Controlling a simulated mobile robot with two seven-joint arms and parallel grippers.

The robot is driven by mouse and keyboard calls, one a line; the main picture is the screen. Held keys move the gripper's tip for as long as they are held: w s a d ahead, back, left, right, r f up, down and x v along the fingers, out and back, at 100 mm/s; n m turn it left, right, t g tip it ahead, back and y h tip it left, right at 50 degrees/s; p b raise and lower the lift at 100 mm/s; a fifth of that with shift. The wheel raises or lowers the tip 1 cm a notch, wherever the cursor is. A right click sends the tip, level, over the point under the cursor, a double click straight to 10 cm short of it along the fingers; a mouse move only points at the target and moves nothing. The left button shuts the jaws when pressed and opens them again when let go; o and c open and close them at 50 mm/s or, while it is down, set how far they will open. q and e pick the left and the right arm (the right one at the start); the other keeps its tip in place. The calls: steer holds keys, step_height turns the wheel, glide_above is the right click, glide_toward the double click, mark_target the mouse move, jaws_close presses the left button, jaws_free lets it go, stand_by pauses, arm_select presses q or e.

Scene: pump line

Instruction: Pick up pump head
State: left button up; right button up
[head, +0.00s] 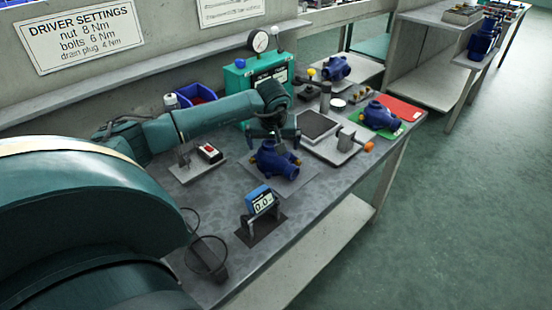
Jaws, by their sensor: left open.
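A blue pump head (277,160) with brass-coloured fittings sits on a grey mat on the bench. My left gripper (274,142) is directly above it, fingers pointing down and spread apart. From this angle I cannot tell whether the fingers touch the pump head. A second blue pump body (380,115) sits on a green mat (408,127) further right, and another (336,68) stands at the back of the bench. My right gripper is not in view.
A blue digital display (261,200) stands in front of the pump head. A red-button box (209,153) is to the left. A green gauge unit (243,82) and a blue bin (196,95) stand behind. A dark-topped scale (319,125) and an orange-ended fixture (347,143) are to the right.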

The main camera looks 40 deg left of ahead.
arm_select(q)
steer(key=shift+x, duration=0.9)
steer(key=shift+r, duration=0.1)
steer(key=shift+c, duration=0.2)
steer(key=c, duration=0.9)
steer(key=shift+w+r, duration=0.1)
steer(key=shift+c, duration=0.4)
